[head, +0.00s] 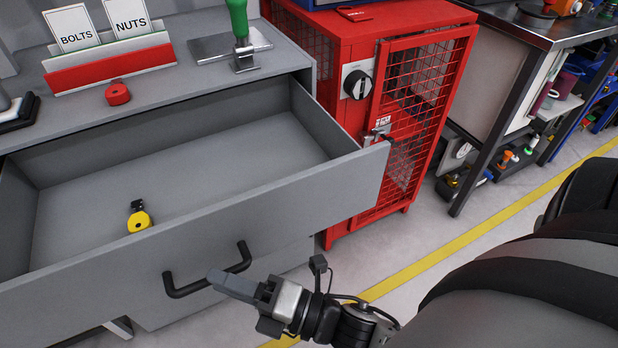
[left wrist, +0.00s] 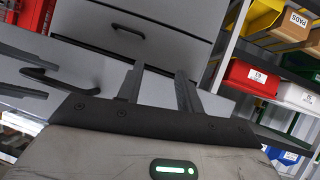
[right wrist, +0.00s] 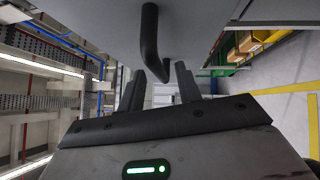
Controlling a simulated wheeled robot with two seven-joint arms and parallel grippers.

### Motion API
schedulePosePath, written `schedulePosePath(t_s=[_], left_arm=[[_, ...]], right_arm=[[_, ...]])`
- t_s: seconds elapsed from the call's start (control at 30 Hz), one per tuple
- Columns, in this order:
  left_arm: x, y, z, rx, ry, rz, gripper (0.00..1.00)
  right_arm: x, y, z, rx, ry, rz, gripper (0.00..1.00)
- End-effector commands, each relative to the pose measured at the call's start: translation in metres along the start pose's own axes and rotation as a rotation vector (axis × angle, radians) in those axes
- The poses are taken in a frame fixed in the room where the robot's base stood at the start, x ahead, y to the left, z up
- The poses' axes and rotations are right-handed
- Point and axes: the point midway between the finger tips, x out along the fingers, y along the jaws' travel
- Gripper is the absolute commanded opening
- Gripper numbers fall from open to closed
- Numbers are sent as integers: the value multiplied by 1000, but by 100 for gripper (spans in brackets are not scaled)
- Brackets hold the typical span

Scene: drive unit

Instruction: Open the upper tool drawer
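The upper tool drawer (head: 200,235) is pulled well out of the grey cabinet in the head view. Its inside shows, with a yellow tape measure on the floor of it. Its black handle (head: 208,275) is on the front panel and also shows in the right wrist view (right wrist: 149,40). My left gripper (left wrist: 158,80) is outside the head view. It is open and empty, facing grey panels with dark handles (left wrist: 127,31).
A red mesh cabinet (head: 345,115) stands close to the drawer's right side. The cabinet top holds a red tape roll (head: 117,93), a bolts-and-nuts card holder (head: 110,68) and a green-handled tool (head: 239,25). Open floor lies at the right, with a yellow line.

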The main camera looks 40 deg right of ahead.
Motion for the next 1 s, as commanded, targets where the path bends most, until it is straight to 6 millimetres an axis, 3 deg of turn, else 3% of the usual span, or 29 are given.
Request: schedulePosePath(t_s=[0.3,0.5,0.7,1.0], left_arm=[[3,-1,4,5,6,0,36],[2,-1,4,6,7,1,36],[2,0,5,6,7,2,36],[2,0,4,6,7,2,36]], right_arm=[[-79,-2,-1,1,0,-7,34],[-116,-1,0,0,1,-4,34],[-131,0,0,-1,1,-1,34],[-133,0,0,-2,1,0,34]])
